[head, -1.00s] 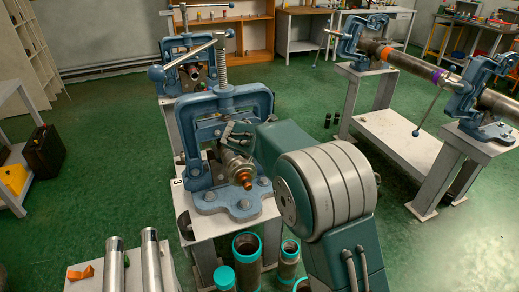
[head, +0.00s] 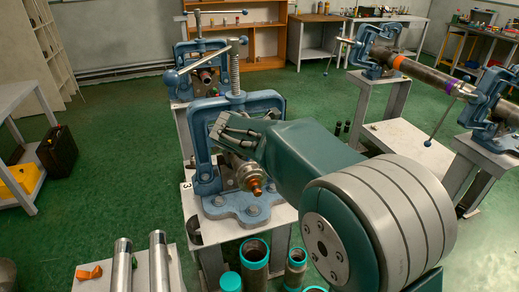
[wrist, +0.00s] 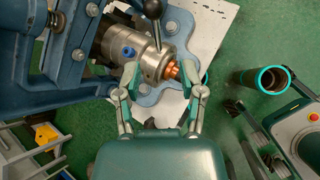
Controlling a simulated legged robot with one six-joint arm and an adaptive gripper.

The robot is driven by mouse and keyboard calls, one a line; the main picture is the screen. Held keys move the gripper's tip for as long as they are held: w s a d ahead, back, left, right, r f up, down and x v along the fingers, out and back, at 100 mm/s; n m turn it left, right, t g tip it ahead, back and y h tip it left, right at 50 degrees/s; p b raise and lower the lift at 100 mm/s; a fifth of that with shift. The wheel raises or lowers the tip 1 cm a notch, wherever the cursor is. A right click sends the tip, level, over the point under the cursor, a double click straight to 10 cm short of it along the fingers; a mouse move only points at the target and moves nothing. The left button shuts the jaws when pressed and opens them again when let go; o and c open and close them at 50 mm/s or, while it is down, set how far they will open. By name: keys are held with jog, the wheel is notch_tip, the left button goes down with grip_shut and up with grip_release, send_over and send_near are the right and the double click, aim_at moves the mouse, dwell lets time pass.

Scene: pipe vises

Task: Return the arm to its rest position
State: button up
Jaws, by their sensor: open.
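My gripper (wrist: 164,92) is open and empty in the wrist view. Its two fingers stand apart on either side of a steel fitting (wrist: 150,62) with an orange-copper tip (wrist: 171,70); I cannot tell how close they are to it. The fitting sits in the blue pipe vise (head: 239,207) on a pale stand, and it also shows in the head view (head: 247,176). In the head view my arm reaches from the lower right to the vise, and my gripper (head: 222,127) is folded in front of the vise frame, its fingertips hard to make out.
Teal-rimmed pipes (head: 254,262) stand on the floor below the vise. A second vise (head: 200,65) stands behind. At right, two vises hold a long pipe (head: 425,73). Green floor is open at left.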

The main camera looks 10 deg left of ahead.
jog(key=s+d+r+m+g, duration=0.1)
jog(key=s+d+r+m, duration=0.2)
jog(key=s+d+m, duration=0.5)
jog(key=s+d+r+m+g, duration=0.25)
jog(key=s+d+m, duration=0.4)
jog(key=d, duration=0.35)
jog(key=s+d+f+m+y, duration=0.1)
jog(key=s+d+f+m, duration=0.1)
jog(key=s+m, duration=0.4)
jog(key=s+d+f+m+y, duration=0.1)
jog(key=s+d+f+m, duration=0.1)
jog(key=s+m, duration=0.5)
jog(key=s+d, duration=0.1)
jog(key=s, duration=0.5)
jog(key=shift+d+y, duration=0.25)
jog(key=shift+y, duration=0.05)
